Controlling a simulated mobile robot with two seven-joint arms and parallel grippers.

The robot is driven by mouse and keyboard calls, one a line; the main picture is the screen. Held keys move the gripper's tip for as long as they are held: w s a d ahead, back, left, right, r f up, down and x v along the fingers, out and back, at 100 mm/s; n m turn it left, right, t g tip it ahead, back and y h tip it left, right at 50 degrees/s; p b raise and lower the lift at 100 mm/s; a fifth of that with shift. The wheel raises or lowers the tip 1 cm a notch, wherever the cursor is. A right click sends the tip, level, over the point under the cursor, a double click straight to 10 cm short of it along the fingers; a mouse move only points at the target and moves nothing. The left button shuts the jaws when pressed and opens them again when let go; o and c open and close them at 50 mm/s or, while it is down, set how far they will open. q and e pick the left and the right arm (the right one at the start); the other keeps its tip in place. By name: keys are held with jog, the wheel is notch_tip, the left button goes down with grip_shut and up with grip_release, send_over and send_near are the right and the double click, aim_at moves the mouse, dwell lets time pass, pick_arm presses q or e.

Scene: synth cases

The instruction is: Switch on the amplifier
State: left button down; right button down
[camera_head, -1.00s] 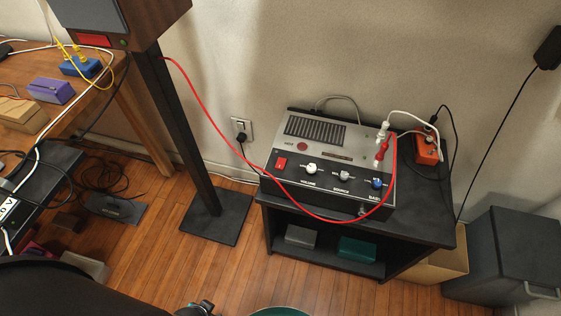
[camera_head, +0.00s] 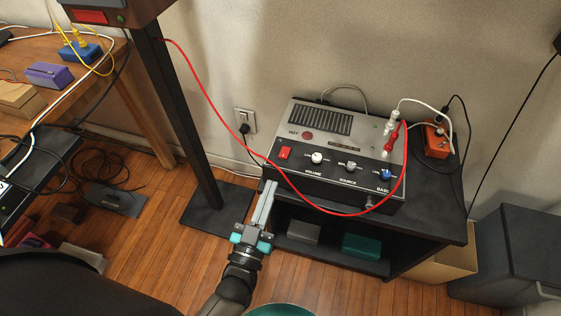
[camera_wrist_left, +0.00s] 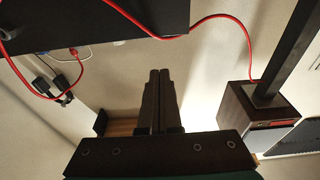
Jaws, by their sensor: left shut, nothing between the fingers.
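The amplifier (camera_head: 378,170) is a grey box with a black sloped front, standing on a black shelf unit. A red rocker switch (camera_head: 285,152) sits at the left end of its front, beside several knobs; I cannot tell which way it is set. My left gripper (camera_head: 269,187) is shut and empty, its fingers pointing up at the amplifier's lower left front corner, below and left of the switch. Contact cannot be told. The wrist view shows the closed fingers (camera_wrist_left: 160,75); the switch is not visible there. My right gripper is not in view.
A red cable (camera_head: 232,127) droops across the amplifier's front, passing below the knobs. A speaker stand post (camera_head: 185,120) rises left of my gripper. The shelf unit (camera_head: 438,220) has an orange power block (camera_head: 436,141) on top. A grey bin (camera_head: 515,250) stands right.

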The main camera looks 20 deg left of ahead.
aim_at(281, 166)
pick_arm(q)
jog(key=shift+a+r, duration=0.1)
jog(key=shift+r, duration=0.6)
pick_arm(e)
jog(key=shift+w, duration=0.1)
